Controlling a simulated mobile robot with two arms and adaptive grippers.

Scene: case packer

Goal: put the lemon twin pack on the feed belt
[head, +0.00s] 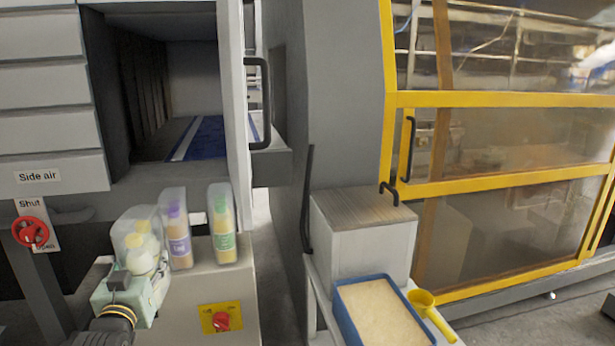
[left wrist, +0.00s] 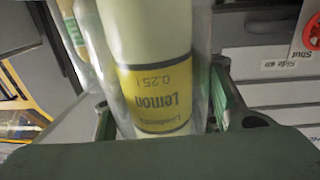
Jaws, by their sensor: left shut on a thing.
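The lemon twin pack (head: 140,236), clear-wrapped bottles with pale yellow tops, is in my left gripper (head: 138,288). It leans a little at the left end of the grey cabinet top. In the left wrist view, a bottle with a yellow "Lemon 0.25 l" label (left wrist: 158,98) sits between the fingers of my left gripper (left wrist: 165,110), which is shut on the pack. I cannot tell whether its base touches the cabinet. The blue feed belt (head: 207,138) lies inside the open bay, behind and above the packs. My right gripper is not in view.
A purple-labelled pack (head: 177,230) and a green-labelled pack (head: 222,226) stand right of the lemon pack. The bay's open door (head: 232,90) stands at its right edge. A red valve handle (head: 31,232) is at left. A blue tray (head: 345,317) and yellow scoop (head: 421,298) are at right.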

